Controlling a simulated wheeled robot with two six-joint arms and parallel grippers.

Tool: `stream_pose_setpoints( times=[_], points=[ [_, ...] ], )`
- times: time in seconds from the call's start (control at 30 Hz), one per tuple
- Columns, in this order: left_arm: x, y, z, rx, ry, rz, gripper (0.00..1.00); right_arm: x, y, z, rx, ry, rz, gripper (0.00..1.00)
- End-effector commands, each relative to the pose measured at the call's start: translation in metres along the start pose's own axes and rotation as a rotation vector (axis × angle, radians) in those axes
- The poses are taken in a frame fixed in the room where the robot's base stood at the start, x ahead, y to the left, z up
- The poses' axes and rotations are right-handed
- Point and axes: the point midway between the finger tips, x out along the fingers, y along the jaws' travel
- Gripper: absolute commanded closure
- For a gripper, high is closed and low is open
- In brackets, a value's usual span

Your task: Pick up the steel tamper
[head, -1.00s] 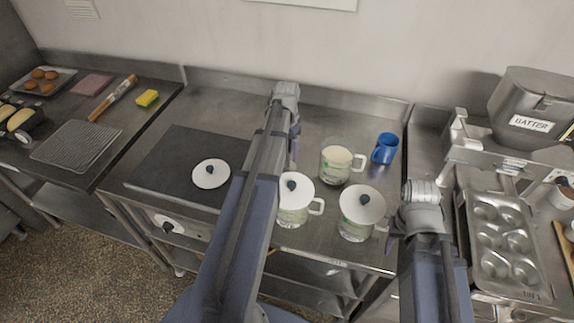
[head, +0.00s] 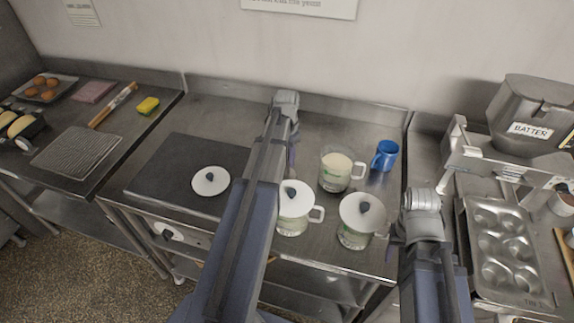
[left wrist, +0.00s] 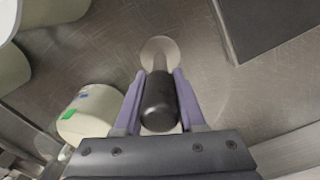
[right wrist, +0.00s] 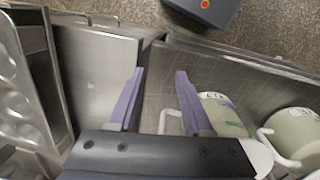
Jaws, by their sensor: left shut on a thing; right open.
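The steel tamper shows in the left wrist view, with a dark rounded handle (left wrist: 158,104) and a round pale metal base (left wrist: 160,50) over the steel counter. My left gripper (left wrist: 156,76) is shut on the handle, one finger on each side. Whether the base touches the counter I cannot tell. In the head view my left arm hides the tamper and most of that gripper. My right gripper (right wrist: 158,74) is open and empty near the counter's front right edge, beside a lidded glass jug (head: 357,233).
A white lid (head: 210,181) lies on the dark plate (head: 165,165) at left. A muffin tin (head: 503,250) and batter hopper (head: 530,115) are at right.

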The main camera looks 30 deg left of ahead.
Motion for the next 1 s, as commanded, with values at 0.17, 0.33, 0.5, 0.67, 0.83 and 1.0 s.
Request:
stream_pose_setpoints(
  times=[0.17, 0.33, 0.5, 0.67, 0.83, 1.0],
  points=[
    [-0.006, 0.0, 0.0, 0.0, 0.0, 0.0, 1.0, -0.006, 0.001, 0.0, 0.0, 0.0, 0.0, 0.5],
    [-0.021, 0.0, 0.0, 0.0, 0.0, 0.0, 1.0, -0.021, 0.002, 0.001, -0.001, 0.0, 0.0, 0.5],
    [-0.046, 0.0, 0.0, 0.0, 0.0, 0.0, 1.0, -0.045, 0.004, 0.003, 0.0, 0.0, 0.0, 0.5],
    [-0.072, 0.0, 0.0, 0.0, 0.0, 0.0, 1.0, -0.071, 0.007, 0.004, 0.004, 0.0, -0.001, 0.5],
    [-0.094, 0.001, 0.0, 0.0, 0.0, 0.0, 1.0, -0.093, 0.009, 0.005, 0.01, 0.0, -0.002, 0.5],
    [-0.101, 0.001, 0.0, 0.0, 0.0, 0.0, 1.0, -0.101, 0.009, 0.006, 0.013, 0.0, -0.003, 0.5]
  ],
)
